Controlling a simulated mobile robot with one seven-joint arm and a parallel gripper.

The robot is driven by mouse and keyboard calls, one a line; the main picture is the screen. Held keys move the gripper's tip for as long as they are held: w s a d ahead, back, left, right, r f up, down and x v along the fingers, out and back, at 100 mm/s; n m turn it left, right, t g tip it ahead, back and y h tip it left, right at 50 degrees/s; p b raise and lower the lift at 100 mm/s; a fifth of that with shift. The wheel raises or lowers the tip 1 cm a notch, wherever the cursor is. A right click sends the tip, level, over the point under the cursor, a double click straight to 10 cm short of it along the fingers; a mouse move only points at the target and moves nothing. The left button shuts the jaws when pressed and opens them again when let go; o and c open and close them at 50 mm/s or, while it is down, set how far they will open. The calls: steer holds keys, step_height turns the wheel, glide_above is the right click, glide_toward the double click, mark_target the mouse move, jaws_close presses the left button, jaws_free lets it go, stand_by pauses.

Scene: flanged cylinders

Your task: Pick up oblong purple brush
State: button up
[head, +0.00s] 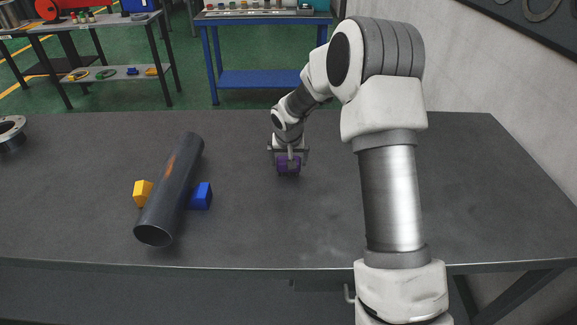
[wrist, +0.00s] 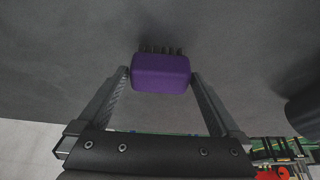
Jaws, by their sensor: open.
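The oblong purple brush (head: 288,164) lies on the dark grey table, right of its pipe and near the middle in the head view. In the wrist view the brush (wrist: 161,73) shows a purple body with a row of dark bristles along its far edge. My gripper (head: 288,152) is low at the brush, its fingers pointing down at it. In the wrist view the gripper (wrist: 160,76) is open, with one finger at each side of the brush's near part. I cannot tell whether either finger touches it.
A dark pipe (head: 172,188) lies left of the brush, between a yellow block (head: 143,193) and a blue block (head: 201,196). A flanged metal part (head: 12,133) stands at the left edge. The table (head: 300,230) is clear in front of the brush.

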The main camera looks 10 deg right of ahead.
steer(key=shift+x, duration=1.05)
steer(key=c, duration=1.1)
steer(key=shift+c, duration=0.2)
steer(key=shift+r, duration=0.1)
